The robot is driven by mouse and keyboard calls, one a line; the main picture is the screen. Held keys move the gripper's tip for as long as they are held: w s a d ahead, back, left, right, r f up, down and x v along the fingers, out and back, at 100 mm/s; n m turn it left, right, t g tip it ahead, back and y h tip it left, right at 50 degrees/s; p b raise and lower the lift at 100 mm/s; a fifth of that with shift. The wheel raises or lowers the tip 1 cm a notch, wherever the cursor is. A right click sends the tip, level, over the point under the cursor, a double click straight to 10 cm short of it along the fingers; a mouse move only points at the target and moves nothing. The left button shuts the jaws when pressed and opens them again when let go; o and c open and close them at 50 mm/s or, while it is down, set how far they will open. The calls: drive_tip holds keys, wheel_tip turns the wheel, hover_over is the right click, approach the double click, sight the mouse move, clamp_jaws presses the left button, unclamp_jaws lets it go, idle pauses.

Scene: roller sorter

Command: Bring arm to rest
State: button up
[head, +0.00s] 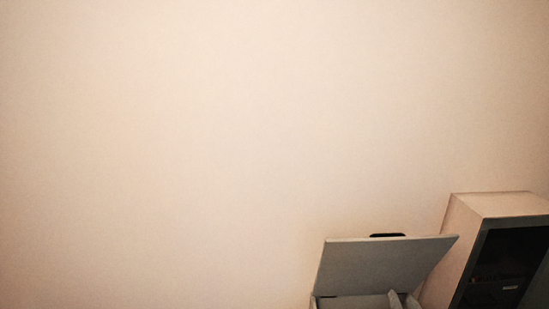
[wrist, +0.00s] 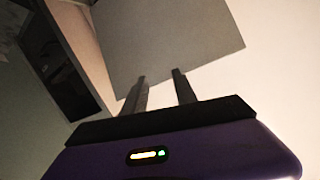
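My gripper (wrist: 160,78) shows in the wrist view with its two dark fingers apart and nothing between them. Its purple body with a small lit strip fills the bottom of that view. Beyond the fingertips is a flat grey panel, the raised lid (wrist: 165,40) of a box. The gripper and arm do not show in the head view.
In the head view, a grey box with its lid (head: 380,265) tilted open stands at the lower right. Beside it is a light cabinet (head: 500,205) with a dark front, also in the wrist view (wrist: 85,50). A bare wall (head: 200,130) fills the rest.

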drive_tip(key=s+a+n+y+b, duration=0.1)
drive_tip(key=s+a, duration=0.3)
drive_tip(key=s, duration=1.2)
drive_tip(key=s+a+r+n+y+b, duration=0.1)
drive_tip(key=s+a, duration=0.3)
drive_tip(key=s, duration=1.2)
drive_tip(key=s+a+n+y+b, duration=0.1)
drive_tip(key=s+a, duration=0.4)
drive_tip(key=s, duration=1.1)
drive_tip(key=shift+s+r+n+b, duration=0.25)
drive_tip(key=shift+s+n+b, duration=0.25)
drive_tip(key=shift+n, duration=0.6)
drive_tip(key=shift+w+f, duration=0.1)
